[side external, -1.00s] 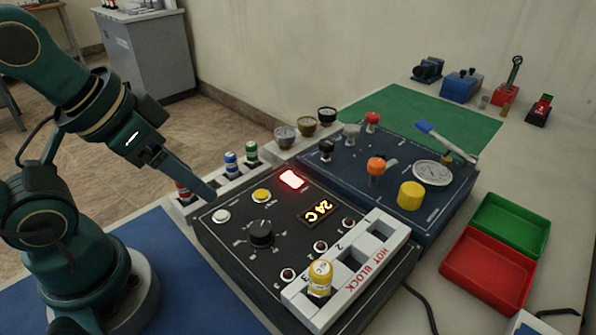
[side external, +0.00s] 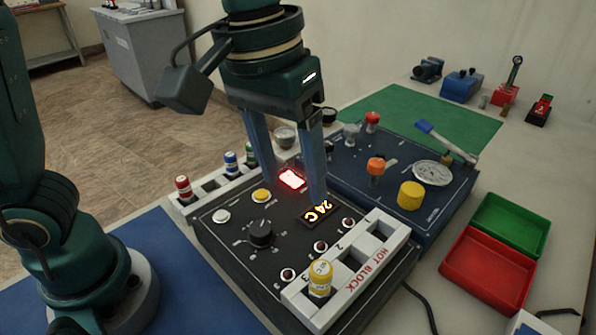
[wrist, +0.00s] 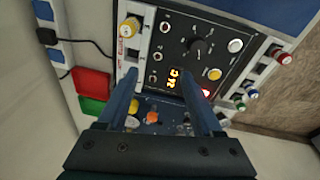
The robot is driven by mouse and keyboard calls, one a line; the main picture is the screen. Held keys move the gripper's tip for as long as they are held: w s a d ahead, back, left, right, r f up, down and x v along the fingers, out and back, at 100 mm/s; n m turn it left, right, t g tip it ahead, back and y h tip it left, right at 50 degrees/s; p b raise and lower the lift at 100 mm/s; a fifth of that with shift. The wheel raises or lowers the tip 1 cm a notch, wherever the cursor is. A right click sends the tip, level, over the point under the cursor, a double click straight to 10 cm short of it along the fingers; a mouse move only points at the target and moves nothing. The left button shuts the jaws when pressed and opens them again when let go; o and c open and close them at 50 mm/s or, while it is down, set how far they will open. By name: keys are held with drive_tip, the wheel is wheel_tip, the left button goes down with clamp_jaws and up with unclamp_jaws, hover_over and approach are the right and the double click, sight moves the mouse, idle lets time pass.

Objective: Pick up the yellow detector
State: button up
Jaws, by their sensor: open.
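The yellow detector (side external: 320,279) is a small vial with a yellow cap and a white top. It stands upright in the white hot block, in the slot marked 3. In the wrist view the yellow detector (wrist: 129,28) is at the upper left, beyond the fingertips. My gripper (side external: 293,188) is open and empty, pointing down above the black control panel near the lit display. It is behind the detector in the side view and apart from it. The wrist view shows the two fingers of my gripper (wrist: 162,75) spread, with nothing between them.
The hot block (side external: 374,271) has other empty slots beside the detector. A rack at the left holds red (side external: 184,189), blue (side external: 231,163) and green-capped vials. A blue panel (side external: 340,170) with knobs and a gauge stands behind. Green and red trays (side external: 487,268) are at the right.

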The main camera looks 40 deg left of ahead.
sight(322, 267)
drive_tip(key=d+f, duration=0.1)
drive_tip(key=d, duration=0.1)
drive_tip(key=s+d+f+m+g, duration=0.1)
drive_tip(key=d+f, duration=0.1)
drive_tip(key=d+f+m, duration=0.1)
drive_tip(key=d+f, duration=0.1)
drive_tip(key=shift+s+d+g+y, duration=0.25)
drive_tip(key=shift+s+g+y, duration=0.05)
drive_tip(key=shift+y, duration=0.1)
drive_tip(key=shift+s+d+f, duration=0.1)
drive_tip(key=shift+s+f, duration=0.05)
drive_tip(key=shift+f, duration=2.5)
clamp_jaws()
